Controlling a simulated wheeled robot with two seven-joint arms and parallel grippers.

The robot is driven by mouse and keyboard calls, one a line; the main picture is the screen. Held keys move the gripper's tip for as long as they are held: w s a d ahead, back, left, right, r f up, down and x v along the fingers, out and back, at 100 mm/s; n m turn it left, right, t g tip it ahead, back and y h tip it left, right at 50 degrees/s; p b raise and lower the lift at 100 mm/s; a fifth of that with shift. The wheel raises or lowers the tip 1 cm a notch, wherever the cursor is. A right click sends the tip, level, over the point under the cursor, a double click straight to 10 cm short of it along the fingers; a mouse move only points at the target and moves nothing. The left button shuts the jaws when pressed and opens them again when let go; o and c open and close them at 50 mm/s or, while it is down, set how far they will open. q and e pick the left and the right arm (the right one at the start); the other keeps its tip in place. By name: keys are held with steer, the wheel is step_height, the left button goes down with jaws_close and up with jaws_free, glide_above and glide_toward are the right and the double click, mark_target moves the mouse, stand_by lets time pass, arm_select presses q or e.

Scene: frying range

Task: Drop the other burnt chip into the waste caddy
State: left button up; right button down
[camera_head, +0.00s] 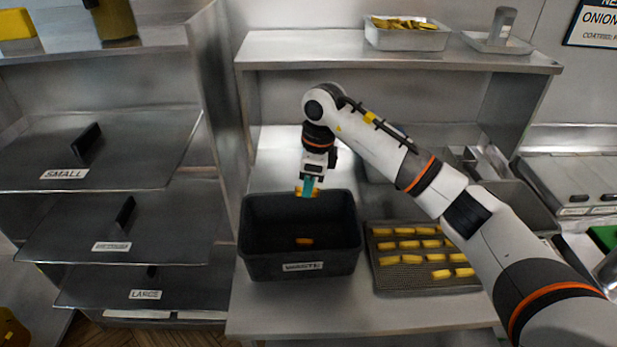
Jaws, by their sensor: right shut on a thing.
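The waste caddy (262,268) is a dark open box with a "WASTE" label, standing on the steel counter. One orange-brown chip (304,241) lies on its floor. My right gripper (308,187) is above the caddy's back rim, pointing down. It is shut on another orange-brown chip (299,192), whose ends show beside the fingers. The chip is small in view, so I cannot tell how burnt it is. My left gripper is not in view.
A perforated tray (405,287) with rows of yellow chips stands just right of the caddy. A metal tub (408,40) of chips stands on the shelf above. Steel drawers labelled "SMALL" and "LARGE" (145,294) are at left. Bare counter (330,310) lies in front of the caddy.

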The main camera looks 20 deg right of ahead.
mark_target(316, 189)
steer(key=shift+f+b, duration=0.4)
steer(key=shift+f, duration=0.9)
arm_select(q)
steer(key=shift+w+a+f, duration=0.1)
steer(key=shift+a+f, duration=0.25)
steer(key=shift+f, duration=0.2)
arm_select(e)
steer(key=c, duration=1.3)
jaws_free()
steer(key=shift+c, duration=0.2)
